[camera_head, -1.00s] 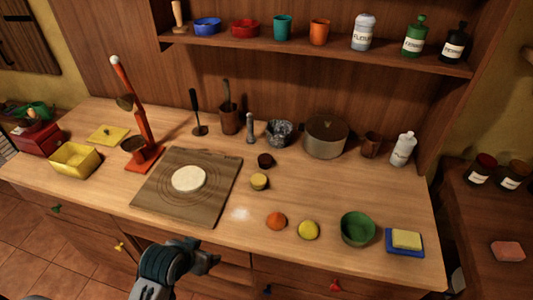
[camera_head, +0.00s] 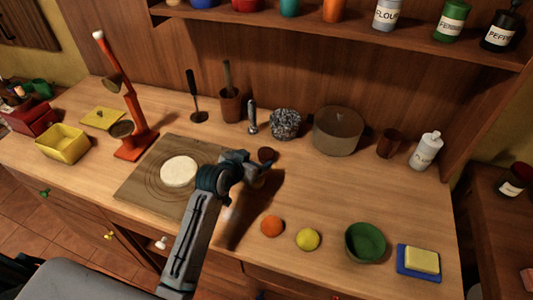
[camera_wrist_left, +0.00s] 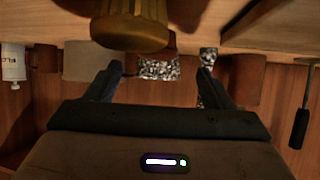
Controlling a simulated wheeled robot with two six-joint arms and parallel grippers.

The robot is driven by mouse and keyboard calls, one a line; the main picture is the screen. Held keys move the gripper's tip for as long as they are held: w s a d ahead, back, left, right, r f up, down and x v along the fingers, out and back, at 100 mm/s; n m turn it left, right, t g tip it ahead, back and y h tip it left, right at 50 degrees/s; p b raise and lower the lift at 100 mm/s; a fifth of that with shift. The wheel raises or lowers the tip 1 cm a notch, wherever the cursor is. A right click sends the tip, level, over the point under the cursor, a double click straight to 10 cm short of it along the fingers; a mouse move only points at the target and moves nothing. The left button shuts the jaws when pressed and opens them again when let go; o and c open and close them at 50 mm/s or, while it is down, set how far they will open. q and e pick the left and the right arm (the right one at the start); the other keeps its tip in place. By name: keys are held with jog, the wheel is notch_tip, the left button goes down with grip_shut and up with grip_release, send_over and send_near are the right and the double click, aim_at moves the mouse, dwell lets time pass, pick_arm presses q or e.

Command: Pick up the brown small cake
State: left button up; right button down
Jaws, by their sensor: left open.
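The brown small cake (camera_head: 265,154) stands on the counter just beyond the tip of my left gripper (camera_head: 260,170), partly covered by it in the head view. My left gripper is open and empty. In the left wrist view, which looks upside down, its two fingers (camera_wrist_left: 157,85) are spread apart. A yellowish-brown round object (camera_wrist_left: 130,32) looms large near them at the top; it may be the yellow small cake, which my gripper hides in the head view. My right gripper is not in view.
The cutting board (camera_head: 135,190) with flat dough (camera_head: 179,171) lies left of my gripper. A speckled bowl (camera_head: 285,123) and a pot (camera_head: 338,132) stand behind. An orange ball (camera_head: 271,226), a yellow ball (camera_head: 307,239) and a green bowl (camera_head: 365,242) are in front on the right.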

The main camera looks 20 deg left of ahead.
aim_at(263, 154)
pick_arm(q)
jog(key=shift+x, duration=0.75)
jog(key=p+x, duration=0.1)
jog(key=x, duration=0.1)
jog(key=p+x, duration=0.1)
jog(key=x, duration=0.1)
jog(key=shift+d+r, duration=0.1)
jog(key=shift+d, duration=0.15)
jog(key=shift+w+f, duration=0.3)
jog(key=shift+w, duration=0.15)
jog(key=c, duration=1.1)
jog(key=shift+o, duration=0.2)
jog(key=shift+r, duration=0.1)
